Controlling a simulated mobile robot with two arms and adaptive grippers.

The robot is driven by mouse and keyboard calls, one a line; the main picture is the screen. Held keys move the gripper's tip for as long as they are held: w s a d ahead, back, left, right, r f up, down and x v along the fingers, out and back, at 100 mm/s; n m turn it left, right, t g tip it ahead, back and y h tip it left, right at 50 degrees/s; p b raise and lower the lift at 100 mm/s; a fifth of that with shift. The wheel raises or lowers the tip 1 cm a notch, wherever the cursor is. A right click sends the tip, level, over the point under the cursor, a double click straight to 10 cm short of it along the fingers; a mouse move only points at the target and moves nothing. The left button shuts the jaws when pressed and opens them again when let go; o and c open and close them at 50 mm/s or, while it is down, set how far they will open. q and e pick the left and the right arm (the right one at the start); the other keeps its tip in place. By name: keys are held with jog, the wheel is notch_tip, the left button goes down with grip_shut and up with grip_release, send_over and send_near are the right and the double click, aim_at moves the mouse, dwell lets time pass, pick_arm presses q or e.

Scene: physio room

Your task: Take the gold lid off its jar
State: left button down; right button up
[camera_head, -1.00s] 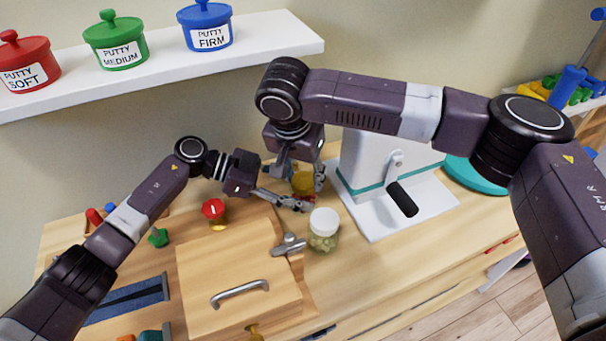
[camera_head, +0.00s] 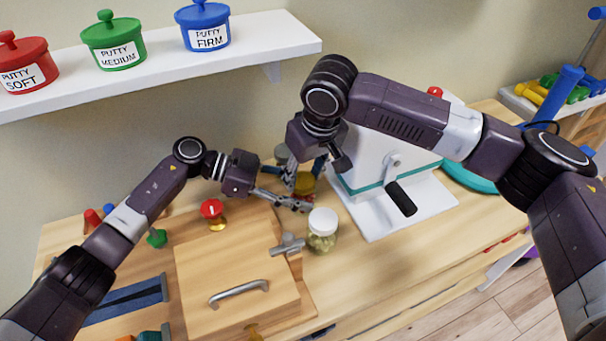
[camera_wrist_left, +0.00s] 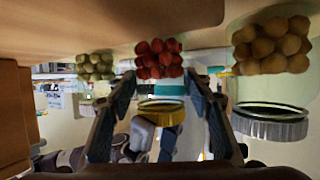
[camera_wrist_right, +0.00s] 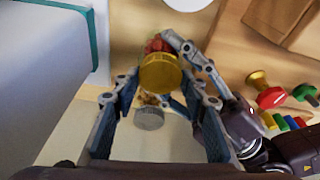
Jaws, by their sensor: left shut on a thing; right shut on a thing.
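The gold lid (camera_head: 305,183) is at the mouth of a clear jar with red contents. The lid shows plainly in the right wrist view (camera_wrist_right: 160,72), and the jar's red contents (camera_wrist_left: 158,58) show in the left wrist view. My left gripper (camera_head: 298,200) is shut around the jar's glass from the left. My right gripper (camera_wrist_right: 160,85) comes from above and is shut on the lid's sides. The lid looks in line with the jar; I cannot tell whether it is loose. Arms and fingers hide most of the jar in the head view.
A white-lidded jar with green contents (camera_head: 322,232) stands close in front. A grey-lidded jar (camera_head: 283,152) stands behind. A white machine with a black handle (camera_head: 400,198) is close on the right. A wooden board with a metal handle (camera_head: 238,292) lies in front left. A shelf (camera_head: 150,85) holds putty pots.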

jog(key=n, duration=0.3)
jog(key=n+g+y, duration=0.1)
jog(key=n, duration=0.2)
jog(key=shift+w+d, duration=0.15)
jog(key=shift+d, duration=0.05)
jog(key=o, duration=1.3)
